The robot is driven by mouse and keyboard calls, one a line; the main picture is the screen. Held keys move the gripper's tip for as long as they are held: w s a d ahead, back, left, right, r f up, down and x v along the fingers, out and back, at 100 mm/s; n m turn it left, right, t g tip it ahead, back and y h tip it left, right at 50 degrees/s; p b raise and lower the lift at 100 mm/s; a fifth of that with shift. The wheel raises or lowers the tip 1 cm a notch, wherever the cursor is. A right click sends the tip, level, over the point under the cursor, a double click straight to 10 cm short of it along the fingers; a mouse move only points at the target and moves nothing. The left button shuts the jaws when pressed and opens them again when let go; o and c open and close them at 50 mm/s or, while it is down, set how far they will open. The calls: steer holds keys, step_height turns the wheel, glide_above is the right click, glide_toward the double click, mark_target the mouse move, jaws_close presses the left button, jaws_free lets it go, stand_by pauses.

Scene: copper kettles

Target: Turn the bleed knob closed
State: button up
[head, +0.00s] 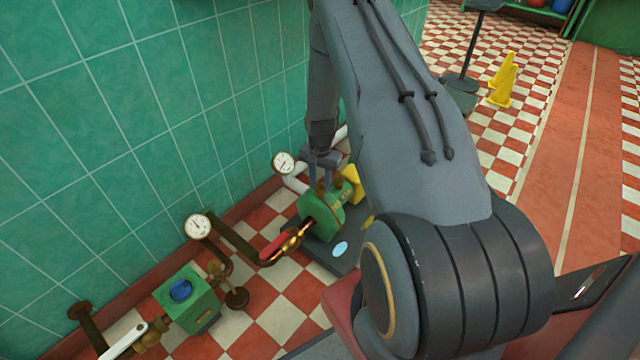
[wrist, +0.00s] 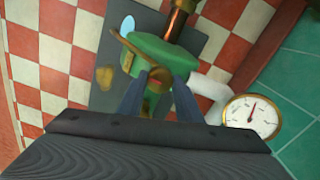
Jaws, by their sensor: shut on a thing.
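A green pump-like body (head: 322,213) stands on a dark base plate by the tiled wall, joined to a copper pipe. My gripper (head: 322,182) reaches down over its top from the far side of my arm. In the wrist view the two fingers (wrist: 157,92) straddle a small brass-coloured part on the green body (wrist: 160,55). This part appears to be the bleed knob (wrist: 153,94), and the fingers are shut on it. The fingers hide part of it, and its turn angle cannot be told. A brass strip crosses the green body beside it.
A dial gauge (head: 284,163) is close to my gripper, and another gauge (head: 198,227) is further left. A red-handled valve (head: 275,243) and a green box (head: 190,302) with a blue knob lie along the wall.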

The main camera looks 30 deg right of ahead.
mark_target(320, 186)
steer(key=o, duration=1)
steer(key=shift+o, duration=0.2)
steer(key=shift+r+p, duration=0.75)
steer(key=shift+r, duration=3.15)
